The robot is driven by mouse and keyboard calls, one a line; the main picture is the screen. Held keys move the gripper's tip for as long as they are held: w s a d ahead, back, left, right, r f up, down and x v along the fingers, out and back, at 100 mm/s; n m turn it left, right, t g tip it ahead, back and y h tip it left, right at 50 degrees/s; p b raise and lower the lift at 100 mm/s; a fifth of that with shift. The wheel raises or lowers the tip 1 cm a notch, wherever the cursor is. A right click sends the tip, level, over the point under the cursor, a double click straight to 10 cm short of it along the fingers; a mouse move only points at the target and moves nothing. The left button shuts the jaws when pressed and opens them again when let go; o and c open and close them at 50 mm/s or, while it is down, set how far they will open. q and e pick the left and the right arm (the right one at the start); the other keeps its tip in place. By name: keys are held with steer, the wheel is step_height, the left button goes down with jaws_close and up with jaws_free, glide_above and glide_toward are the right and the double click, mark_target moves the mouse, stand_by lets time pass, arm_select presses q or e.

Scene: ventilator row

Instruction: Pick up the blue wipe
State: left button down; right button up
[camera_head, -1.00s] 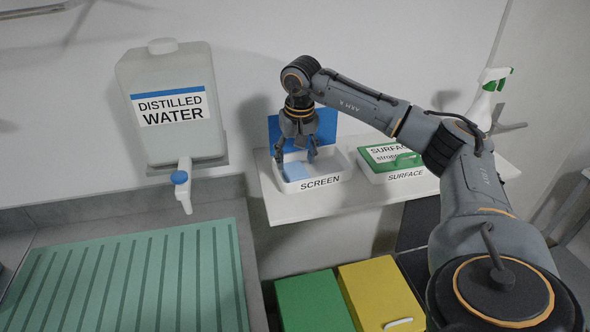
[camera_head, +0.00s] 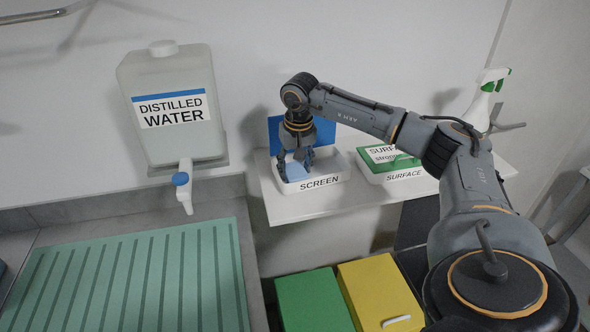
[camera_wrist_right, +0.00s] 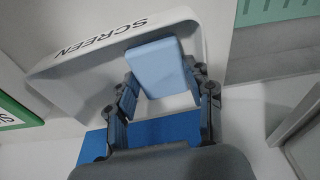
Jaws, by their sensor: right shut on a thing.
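The blue wipe (camera_head: 297,171) is a light blue block in the white tray labelled SCREEN (camera_head: 321,183) on the shelf. In the right wrist view the wipe (camera_wrist_right: 157,66) lies between the fingertips. My right gripper (camera_head: 296,163) reaches down into the tray from above and is shut on the wipe; it also shows in the right wrist view (camera_wrist_right: 163,92). Part of the wipe is hidden behind the fingers in the head view. My left gripper is not in view.
The SURFACE tray (camera_head: 405,174) with a green lid or pack stands just right on the same shelf (camera_head: 290,208). A distilled water container (camera_head: 171,105) hangs at left. A spray bottle (camera_head: 484,100) stands at right. Green (camera_head: 312,300) and yellow (camera_head: 378,290) bins are below.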

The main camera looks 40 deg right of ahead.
mark_target(295, 169)
steer(key=shift+w+r+b, duration=0.1)
steer(key=shift+r+b, duration=0.25)
steer(key=shift+b, duration=0.05)
step_height(295, 169, up, 2)
steer(key=shift+r+b, duration=0.25)
steer(key=shift+b, duration=0.55)
steer(key=s+a+r+b, duration=0.2)
steer(key=s+r, duration=0.7)
steer(key=s, duration=0.5)
steer(key=shift+a+r+b, duration=0.25)
steer(key=shift+r+b, duration=0.15)
steer(key=shift+b, duration=0.05)
